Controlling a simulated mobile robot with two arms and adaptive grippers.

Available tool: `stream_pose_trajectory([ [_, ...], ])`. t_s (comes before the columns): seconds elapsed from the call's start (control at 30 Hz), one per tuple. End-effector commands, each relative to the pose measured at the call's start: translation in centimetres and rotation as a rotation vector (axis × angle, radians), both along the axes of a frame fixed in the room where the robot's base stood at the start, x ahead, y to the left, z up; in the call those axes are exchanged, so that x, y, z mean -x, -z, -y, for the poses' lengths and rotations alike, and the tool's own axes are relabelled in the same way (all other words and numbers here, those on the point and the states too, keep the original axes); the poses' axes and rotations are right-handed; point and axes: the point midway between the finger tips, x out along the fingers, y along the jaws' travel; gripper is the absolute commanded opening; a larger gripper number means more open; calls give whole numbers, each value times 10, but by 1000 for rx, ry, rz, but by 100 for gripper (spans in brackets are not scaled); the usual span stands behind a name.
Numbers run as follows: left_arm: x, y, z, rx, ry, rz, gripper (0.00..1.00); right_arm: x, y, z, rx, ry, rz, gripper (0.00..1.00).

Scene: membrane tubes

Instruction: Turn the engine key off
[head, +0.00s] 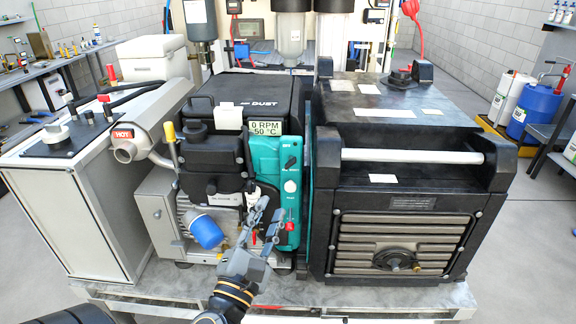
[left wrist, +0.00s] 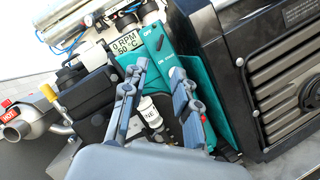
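The engine key (head: 291,162) is a small black switch high on the teal panel (head: 292,205), with an OFF mark above it. In the left wrist view, the key (left wrist: 158,43) shows beyond the fingertips. My left gripper (head: 271,209) is in front of the engine, below the key and apart from it. In the left wrist view, the two fingers of the gripper (left wrist: 158,70) stand apart with nothing held between them. The display (head: 266,128) above the panel reads 0 RPM and 50 °C. My right gripper is not in view.
A white button (head: 290,186) and a red part (head: 290,226) sit below the key. A blue filter (head: 205,231) and a pipe marked HOT (head: 125,150) are to the left. A large black ribbed unit (head: 395,235) stands close on the right. Open air lies in front.

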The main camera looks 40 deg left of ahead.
Motion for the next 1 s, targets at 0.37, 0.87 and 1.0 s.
stream_pose_trajectory([
  [0.37, -75, -27, -20, -5, -2, 2, 29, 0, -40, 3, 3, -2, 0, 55],
  [0.87, -112, -33, -30, -5, 0, -1, 29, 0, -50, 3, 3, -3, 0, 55],
  [1.0, -112, -33, -30, -5, -1, -1, 29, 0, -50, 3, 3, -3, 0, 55],
])
